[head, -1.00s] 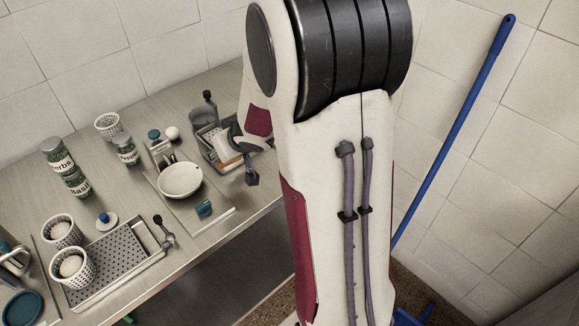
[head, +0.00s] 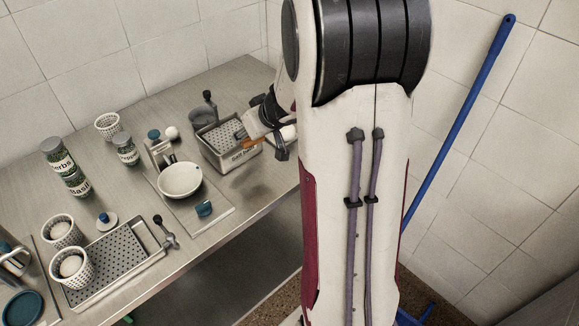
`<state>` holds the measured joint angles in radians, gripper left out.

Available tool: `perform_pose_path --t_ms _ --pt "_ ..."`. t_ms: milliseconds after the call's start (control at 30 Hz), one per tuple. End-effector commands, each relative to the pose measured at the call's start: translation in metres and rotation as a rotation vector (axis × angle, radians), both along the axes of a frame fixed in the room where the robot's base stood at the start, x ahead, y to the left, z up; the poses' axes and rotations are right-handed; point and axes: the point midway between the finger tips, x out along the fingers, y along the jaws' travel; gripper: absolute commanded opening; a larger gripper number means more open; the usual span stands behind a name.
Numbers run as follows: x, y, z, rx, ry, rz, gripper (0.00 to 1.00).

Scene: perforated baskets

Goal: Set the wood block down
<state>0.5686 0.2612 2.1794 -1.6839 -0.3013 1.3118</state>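My gripper (head: 266,128) is at the right end of the metal table, beside and partly over a perforated metal basket (head: 232,157). A small orange-brown piece (head: 250,142), which looks like the wood block, shows at the basket's rim close to the gripper. Most of it is hidden. I cannot tell whether the fingers touch it or whether it rests on anything. The finger opening is too small and covered to read.
A white bowl (head: 180,180) sits on a tray left of the basket. A perforated tray (head: 112,262), white cups (head: 72,267) and spice jars (head: 126,149) stand farther left. The table's front-right edge is close. A blue pole (head: 458,120) leans at the right.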

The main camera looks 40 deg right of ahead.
Motion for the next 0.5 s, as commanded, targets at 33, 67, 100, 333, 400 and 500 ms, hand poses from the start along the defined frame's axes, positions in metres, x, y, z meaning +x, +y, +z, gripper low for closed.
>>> perform_pose_path --t_ms 33,67,100,333,400,500 --pt "-0.002 -0.011 0.002 -0.001 -0.002 -0.001 0.14" --pt "-0.004 -0.016 0.003 -0.001 -0.001 0.003 0.14" --pt "-0.006 -0.023 0.003 -0.002 -0.001 0.008 0.14" --pt "-0.025 -0.058 0.006 -0.001 0.0 0.045 0.14" --pt "-0.032 -0.067 0.006 -0.002 0.0 0.06 0.14" --pt "-0.043 -0.076 0.005 -0.002 0.0 0.084 0.14"
